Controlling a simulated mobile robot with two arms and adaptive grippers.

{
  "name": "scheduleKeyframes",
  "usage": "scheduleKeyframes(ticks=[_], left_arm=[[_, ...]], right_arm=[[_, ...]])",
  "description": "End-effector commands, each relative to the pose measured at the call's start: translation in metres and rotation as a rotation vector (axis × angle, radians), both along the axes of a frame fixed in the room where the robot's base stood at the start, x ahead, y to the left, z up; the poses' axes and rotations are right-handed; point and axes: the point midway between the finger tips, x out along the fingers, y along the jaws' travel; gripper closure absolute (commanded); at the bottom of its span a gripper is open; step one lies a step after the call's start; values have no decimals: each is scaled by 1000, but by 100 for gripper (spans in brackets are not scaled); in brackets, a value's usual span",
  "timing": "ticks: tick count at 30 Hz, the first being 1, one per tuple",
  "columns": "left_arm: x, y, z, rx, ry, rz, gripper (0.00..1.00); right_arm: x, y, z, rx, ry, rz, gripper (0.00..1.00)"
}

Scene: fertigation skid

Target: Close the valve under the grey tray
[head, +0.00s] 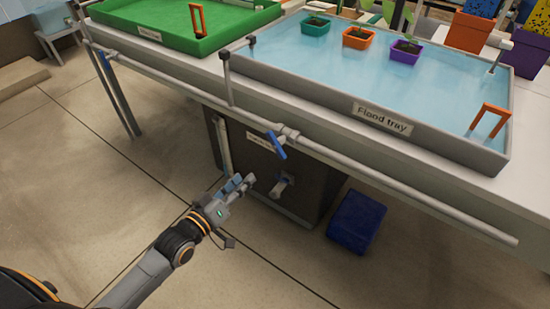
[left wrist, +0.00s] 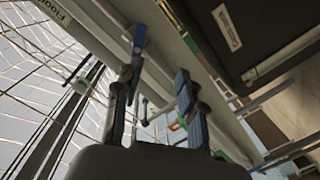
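The grey flood tray (head: 383,118) stands on the bench, filled with water. Below its front edge runs a grey pipe with a valve whose blue handle (head: 277,145) slants down and across the pipe. My left gripper (head: 246,184) is below and left of the handle, apart from it, with its fingers pointing towards the bench. In the left wrist view the two fingers (left wrist: 156,72) stand apart with nothing held between them. A blue bar, which looks like the handle (left wrist: 139,43), shows beyond the left fingertip there. My right gripper is in neither view.
A dark tank (head: 250,150) with a grey tap (head: 283,186) stands under the bench. A blue box (head: 356,221) lies on the floor to its right. A green tray (head: 185,30) is on the bench at left. The floor in front is open.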

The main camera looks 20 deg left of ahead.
Motion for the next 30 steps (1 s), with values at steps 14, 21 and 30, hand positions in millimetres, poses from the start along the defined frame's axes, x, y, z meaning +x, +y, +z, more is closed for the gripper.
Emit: scheduleKeyframes(ticks=[14, 21, 30], left_arm=[[34, -24, 33, -62, -71, -34, 60], [79, -40, 32, -60, -69, -35, 60], [120, -54, 31, -59, -67, -34, 60]], right_arm=[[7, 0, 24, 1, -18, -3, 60], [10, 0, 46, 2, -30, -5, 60], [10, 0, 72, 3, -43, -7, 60]])
